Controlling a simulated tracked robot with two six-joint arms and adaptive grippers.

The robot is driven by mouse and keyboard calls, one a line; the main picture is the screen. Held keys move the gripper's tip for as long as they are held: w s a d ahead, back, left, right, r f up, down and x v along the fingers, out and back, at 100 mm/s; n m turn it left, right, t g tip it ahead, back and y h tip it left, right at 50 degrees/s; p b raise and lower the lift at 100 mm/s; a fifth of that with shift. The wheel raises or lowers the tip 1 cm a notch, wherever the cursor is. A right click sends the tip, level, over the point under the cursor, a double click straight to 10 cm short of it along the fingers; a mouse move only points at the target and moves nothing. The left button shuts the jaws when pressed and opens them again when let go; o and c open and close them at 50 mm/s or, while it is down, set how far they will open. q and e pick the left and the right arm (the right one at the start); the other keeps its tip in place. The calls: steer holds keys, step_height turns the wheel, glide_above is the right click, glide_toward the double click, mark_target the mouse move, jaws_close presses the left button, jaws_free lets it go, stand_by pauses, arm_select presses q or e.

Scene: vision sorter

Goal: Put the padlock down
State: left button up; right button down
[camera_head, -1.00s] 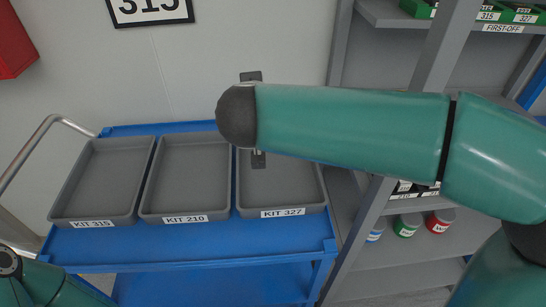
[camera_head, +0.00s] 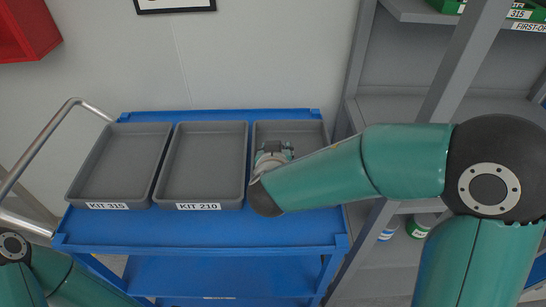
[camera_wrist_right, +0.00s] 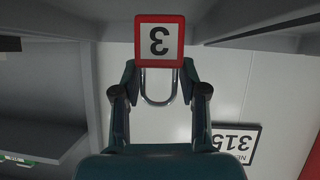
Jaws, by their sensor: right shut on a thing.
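The padlock (camera_wrist_right: 148,62) shows in the right wrist view with a red-edged face, a white panel with an upside-down 3, and a metal shackle. My right gripper (camera_wrist_right: 160,72) is shut on it, one finger at each side. In the head view my right gripper (camera_head: 273,148) is over the right-hand grey tray (camera_head: 300,127) on the blue cart. My arm hides that tray's front and label, and I cannot make out the padlock there. Only a link of my left arm shows at the lower left; its gripper is out of view.
Beside it on the cart (camera_head: 200,226) stand two empty grey trays, KIT 210 (camera_head: 203,165) and KIT 315 (camera_head: 120,165). A grey shelf rack (camera_head: 440,95) stands close on the right. A red box (camera_head: 25,30) is on the wall at upper left.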

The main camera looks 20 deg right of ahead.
step_height(320, 180, down, 3)
steer(key=shift+w+r, duration=0.1)
steer(key=shift+r, duration=0.1)
steer(key=c, duration=0.6)
jaws_free()
steer(key=b+v, duration=0.2)
steer(key=v, duration=1)
